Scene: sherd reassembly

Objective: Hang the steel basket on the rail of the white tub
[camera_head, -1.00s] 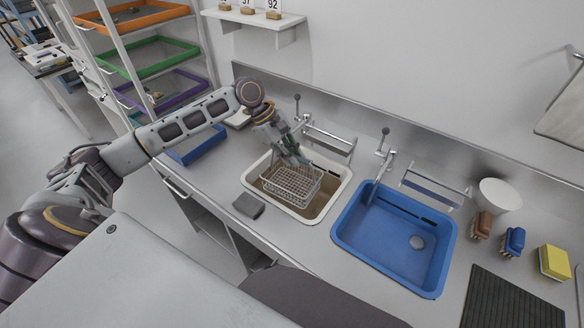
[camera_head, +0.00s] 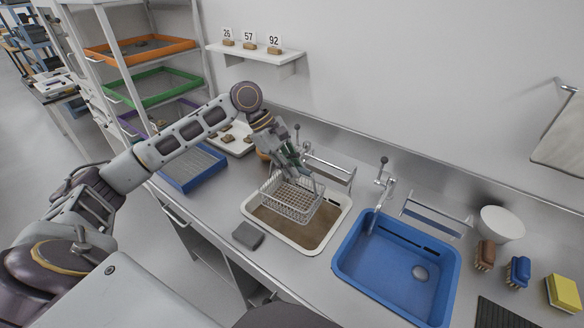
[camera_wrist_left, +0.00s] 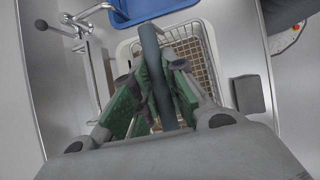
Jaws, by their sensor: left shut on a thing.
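The steel basket (camera_head: 291,200) is a wire-mesh box held over the white tub (camera_head: 337,216), whose brown inside shows below and in front of it. It hides part of the tub. My left gripper (camera_head: 292,172) is at the basket's back side, shut on it. In the left wrist view a dark grey bar (camera_wrist_left: 158,75) runs between the green fingers (camera_wrist_left: 158,95), with the basket's mesh (camera_wrist_left: 190,50) beyond. The exact grip point is hidden. The steel rail (camera_head: 328,167) is on the wall side behind the tub, right of the gripper. My right gripper is out of view.
A tap (camera_head: 299,140) stands behind the white tub, close to my left gripper. A blue tub (camera_head: 345,262) with its own tap (camera_head: 383,180) is to the right. A grey block (camera_head: 247,236) lies at the white tub's front left. A blue tray (camera_head: 190,170) is farther left.

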